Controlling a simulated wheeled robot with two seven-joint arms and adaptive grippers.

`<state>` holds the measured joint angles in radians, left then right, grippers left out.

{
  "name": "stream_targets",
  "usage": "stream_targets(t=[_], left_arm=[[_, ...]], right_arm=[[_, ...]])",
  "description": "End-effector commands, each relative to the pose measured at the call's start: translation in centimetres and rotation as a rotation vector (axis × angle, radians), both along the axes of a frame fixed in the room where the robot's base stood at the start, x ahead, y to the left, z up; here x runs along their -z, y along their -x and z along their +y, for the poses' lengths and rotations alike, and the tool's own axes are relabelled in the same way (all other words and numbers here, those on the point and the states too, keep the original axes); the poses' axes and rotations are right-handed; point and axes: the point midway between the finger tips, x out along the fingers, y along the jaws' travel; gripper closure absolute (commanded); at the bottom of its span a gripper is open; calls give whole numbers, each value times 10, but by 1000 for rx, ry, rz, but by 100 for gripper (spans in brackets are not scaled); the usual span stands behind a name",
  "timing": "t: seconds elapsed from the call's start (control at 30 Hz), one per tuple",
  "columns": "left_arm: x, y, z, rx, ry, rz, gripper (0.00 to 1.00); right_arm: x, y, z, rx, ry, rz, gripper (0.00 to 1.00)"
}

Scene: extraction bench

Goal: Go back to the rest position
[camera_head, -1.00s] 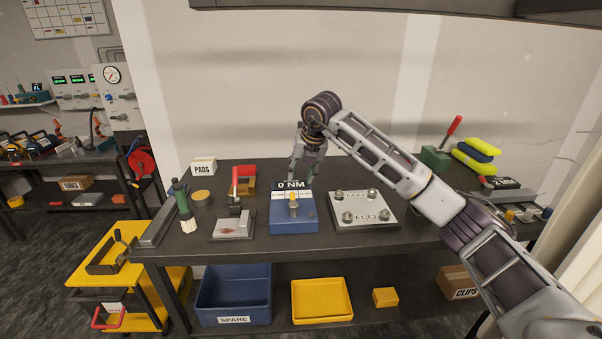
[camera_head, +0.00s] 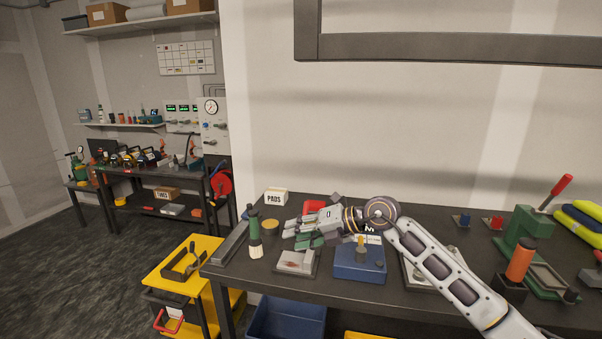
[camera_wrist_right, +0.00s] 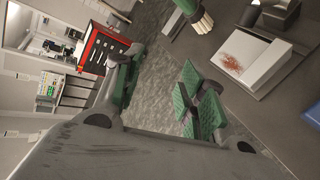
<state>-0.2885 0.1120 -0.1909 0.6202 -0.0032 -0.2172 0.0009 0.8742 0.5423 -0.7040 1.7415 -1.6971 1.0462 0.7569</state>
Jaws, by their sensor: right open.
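My right gripper (camera_head: 294,231) reaches in from the right in the head view and points left over the dark bench. It is open. In the right wrist view its two green-padded fingers (camera_wrist_right: 160,92) stand apart with only the floor showing between them. It hangs between the green-handled brush (camera_head: 254,230) and the blue torque block (camera_head: 360,264), near the grey stained plate (camera_head: 296,263). The wrist hides part of the block's label. The brush also shows in the right wrist view (camera_wrist_right: 200,17). My left gripper is not in view.
A PADS box (camera_head: 275,198), a yellow tin (camera_head: 269,229) and a red item (camera_head: 314,207) stand close around the gripper. A green press (camera_head: 522,236) stands at right. A yellow cart (camera_head: 187,262) is left of the bench, with open floor beyond.

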Motion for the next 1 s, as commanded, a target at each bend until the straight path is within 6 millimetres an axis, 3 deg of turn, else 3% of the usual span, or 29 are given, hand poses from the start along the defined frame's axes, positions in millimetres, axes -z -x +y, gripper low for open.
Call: stream_targets(t=[0.2,0.47,0.77,1.0], left_arm=[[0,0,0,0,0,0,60],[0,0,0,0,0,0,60],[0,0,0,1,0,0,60],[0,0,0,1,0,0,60]], right_arm=[[-23,24,33,-25,-277,-1,59],[-58,40,43,18,-596,15,59],[-87,41,21,160,-936,62,59],[-92,33,-17,341,-1171,125,59]])
